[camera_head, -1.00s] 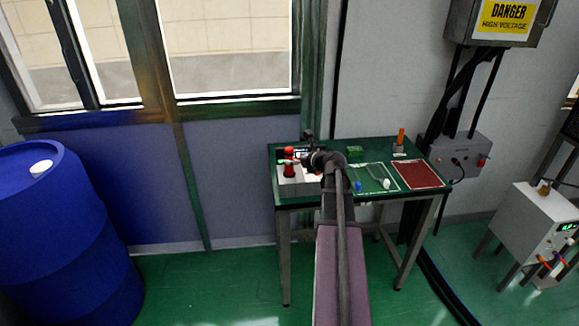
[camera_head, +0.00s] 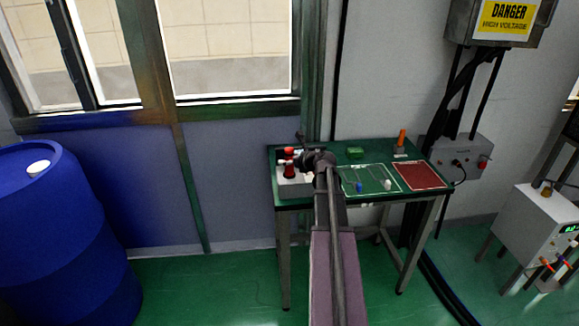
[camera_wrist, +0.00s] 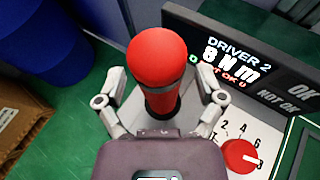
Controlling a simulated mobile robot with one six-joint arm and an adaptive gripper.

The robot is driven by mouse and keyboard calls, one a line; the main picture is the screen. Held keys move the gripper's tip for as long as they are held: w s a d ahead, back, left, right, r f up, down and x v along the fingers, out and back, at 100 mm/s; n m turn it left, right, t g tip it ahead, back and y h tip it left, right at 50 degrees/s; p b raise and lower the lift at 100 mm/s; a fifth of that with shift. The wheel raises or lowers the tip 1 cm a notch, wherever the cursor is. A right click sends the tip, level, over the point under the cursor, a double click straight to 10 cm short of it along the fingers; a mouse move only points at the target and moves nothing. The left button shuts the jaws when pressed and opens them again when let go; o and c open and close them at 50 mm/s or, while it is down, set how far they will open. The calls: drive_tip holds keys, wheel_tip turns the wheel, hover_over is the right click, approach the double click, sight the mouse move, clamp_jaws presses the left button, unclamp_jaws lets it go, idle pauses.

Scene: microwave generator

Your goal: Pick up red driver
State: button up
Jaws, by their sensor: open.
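The red driver (camera_wrist: 157,65) stands upright in the wrist view, with a round red top and a dark band lower down. My gripper (camera_wrist: 162,88) is open, one finger on each side of the driver; whether either touches it I cannot tell. In the head view a red driver (camera_head: 289,169) shows on the pale box at the left of the green table, just left of my gripper (camera_head: 303,157).
A display (camera_wrist: 232,62) reading "DRIVER 2" and a red dial (camera_wrist: 240,155) lie right of the driver. The table (camera_head: 375,154) also holds an orange upright item (camera_head: 402,138), a red mat (camera_head: 418,176) and small blue and white pieces. A blue barrel (camera_head: 65,235) stands far left.

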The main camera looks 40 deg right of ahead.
drive_tip(key=shift+c, duration=0.2)
clamp_jaws()
drive_tip(key=shift+r, duration=0.25)
wheel_tip(320, 180, up, 10)
drive_tip(key=p, duration=1)
drive_tip(key=shift+f, duration=0.25)
idle(1.0)
